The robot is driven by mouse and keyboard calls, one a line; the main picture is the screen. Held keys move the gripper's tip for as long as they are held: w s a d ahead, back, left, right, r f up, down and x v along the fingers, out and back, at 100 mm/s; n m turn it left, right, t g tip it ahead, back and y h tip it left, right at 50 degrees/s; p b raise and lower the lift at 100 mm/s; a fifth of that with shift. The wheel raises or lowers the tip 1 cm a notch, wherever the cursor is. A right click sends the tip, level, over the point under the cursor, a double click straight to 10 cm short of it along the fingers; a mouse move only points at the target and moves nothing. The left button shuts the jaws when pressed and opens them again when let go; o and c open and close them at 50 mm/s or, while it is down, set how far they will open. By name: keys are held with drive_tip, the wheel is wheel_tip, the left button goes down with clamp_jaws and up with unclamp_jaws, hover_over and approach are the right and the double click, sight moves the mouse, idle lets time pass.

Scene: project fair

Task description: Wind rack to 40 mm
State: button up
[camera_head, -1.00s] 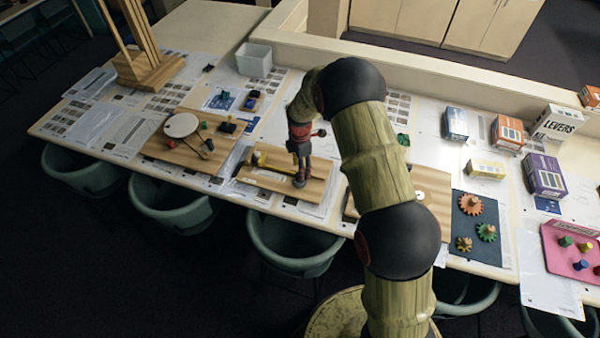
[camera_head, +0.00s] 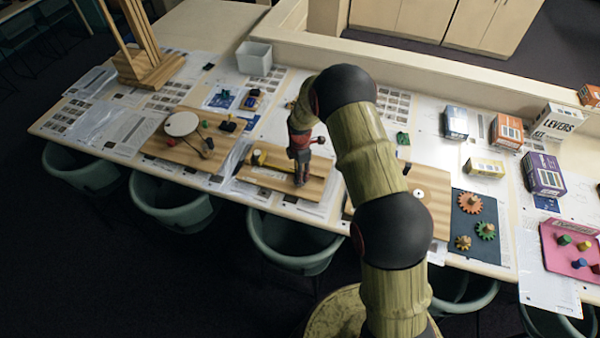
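My gripper (camera_head: 301,175) points down over the right part of a wooden board (camera_head: 268,179) near the table's front edge. No scale reading can be made out. My fingertips are small and dark, so whether they are apart or touch something is unclear.
Left is a board with a white disc (camera_head: 181,124). Right are a board partly behind my arm (camera_head: 433,200), a dark mat with gears (camera_head: 466,222) and several boxes (camera_head: 545,174). A grey bin (camera_head: 254,58) stands at the back. Chairs (camera_head: 290,240) line the front edge.

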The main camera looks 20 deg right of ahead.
drive_tip(key=c, duration=0.6)
